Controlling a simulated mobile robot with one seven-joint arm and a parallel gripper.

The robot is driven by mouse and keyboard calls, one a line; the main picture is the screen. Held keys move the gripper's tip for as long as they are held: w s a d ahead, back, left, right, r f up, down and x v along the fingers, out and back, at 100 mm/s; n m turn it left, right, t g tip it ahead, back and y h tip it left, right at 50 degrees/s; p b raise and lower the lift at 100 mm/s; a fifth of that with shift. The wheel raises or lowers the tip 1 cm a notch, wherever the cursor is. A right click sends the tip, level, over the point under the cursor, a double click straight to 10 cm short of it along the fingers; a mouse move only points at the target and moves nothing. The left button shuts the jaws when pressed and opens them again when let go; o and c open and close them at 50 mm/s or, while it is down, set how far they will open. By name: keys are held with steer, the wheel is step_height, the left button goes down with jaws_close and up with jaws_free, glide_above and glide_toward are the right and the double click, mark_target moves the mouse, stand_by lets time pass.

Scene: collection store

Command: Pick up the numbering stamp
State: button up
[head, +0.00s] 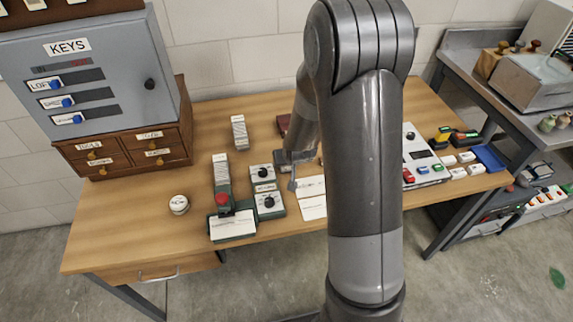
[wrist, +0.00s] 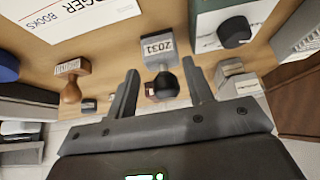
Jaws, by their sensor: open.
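A grey block with a black knob and a white label reading 2031 (wrist: 158,45), which looks like the numbering stamp, is in the wrist view. My gripper (wrist: 161,68) is open and empty, with its two fingers on either side of the black knob in that picture. I cannot tell how far beyond the fingertips the stamp is. In the head view my gripper (head: 291,172) is over the middle of the wooden desk (head: 130,225), partly behind my arm. I cannot make out the 2031 stamp there; my arm and gripper cover that area.
A wooden-handled stamp (wrist: 70,82) stands left of the numbering stamp in the wrist view. A green box with a black knob (wrist: 235,33) is close on its right. In the head view, a grey key cabinet (head: 105,75) stands at left. The desk's front left is mostly clear.

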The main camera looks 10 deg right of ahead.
steer(key=shift+x, duration=2.7)
steer(key=shift+w+a+r, duration=0.1)
steer(key=shift+c, duration=0.5)
steer(key=c, duration=0.6)
